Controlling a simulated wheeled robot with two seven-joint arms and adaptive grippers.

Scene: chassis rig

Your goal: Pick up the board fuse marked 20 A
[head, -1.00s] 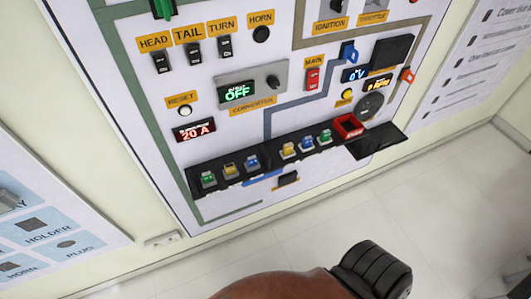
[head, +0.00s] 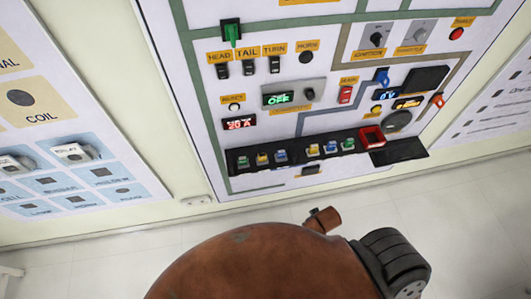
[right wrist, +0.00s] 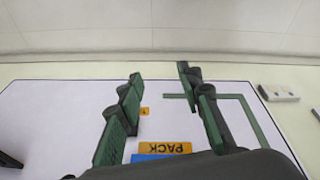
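Several small fuses sit in a row in a black rack (head: 297,155) along the lower part of the board in the head view. From left they are green (head: 243,162), yellow (head: 262,160), blue (head: 281,157), then after a gap yellow (head: 313,150), blue (head: 331,148) and green (head: 348,144). Their markings are too small to read. A red-lit display (head: 239,122) above the rack reads 20 A. My right gripper (right wrist: 161,78) is open and empty in the right wrist view, with no fuse between its fingers. My left gripper is not in view.
A red open box (head: 371,137) stands at the rack's right end, beside a black plate (head: 398,152). Switches and a green OFF display (head: 281,98) lie above. A blue-tiled parts panel (head: 80,180) is at left. A PACK label (right wrist: 165,148) shows in the right wrist view.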

